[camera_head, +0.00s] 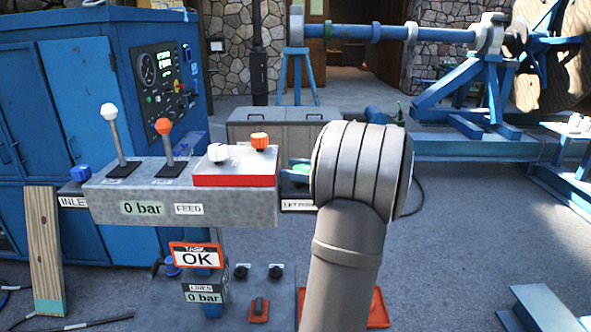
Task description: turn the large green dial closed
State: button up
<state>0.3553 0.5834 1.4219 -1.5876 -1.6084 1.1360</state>
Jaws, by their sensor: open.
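A green dial (300,171) shows only in part, just left of my grey wrist and above a label that seems to read LET DOWN (299,204). The wrist hides its right side, so I cannot tell its full size or how far it is turned. Blue-grey pieces beside the green seem to be the jaws of my gripper (292,168); they are apart, near or around the dial. Most of the gripper is hidden behind the wrist, and I cannot tell whether it touches the dial.
The grey control box (240,208) carries a white-knobbed lever (115,135), an orange-knobbed lever (166,145) and a red-edged block (235,179) with white and orange knobs. A sign reads TASK OK (196,256). A blue cabinet (60,90) stands left.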

jog(key=shift+c, duration=0.2)
jog(key=c, duration=0.7)
jog(key=shift+o, duration=0.2)
jog(key=shift+f+n+g+y, duration=0.1)
jog(key=shift+n+g+y, duration=0.2)
jog(key=shift+n+g, duration=0.85)
jog(key=shift+s+n+g, duration=0.15)
jog(key=shift+n+g, duration=0.45)
jog(key=shift+g, duration=0.65)
jog(key=shift+s+n+g, duration=0.15)
jog(key=shift+n+g, duration=0.4)
jog(key=shift+g, duration=0.65)
jog(key=o, duration=0.7)
jog(key=shift+m+t, duration=0.3)
jog(key=shift+t, duration=0.2)
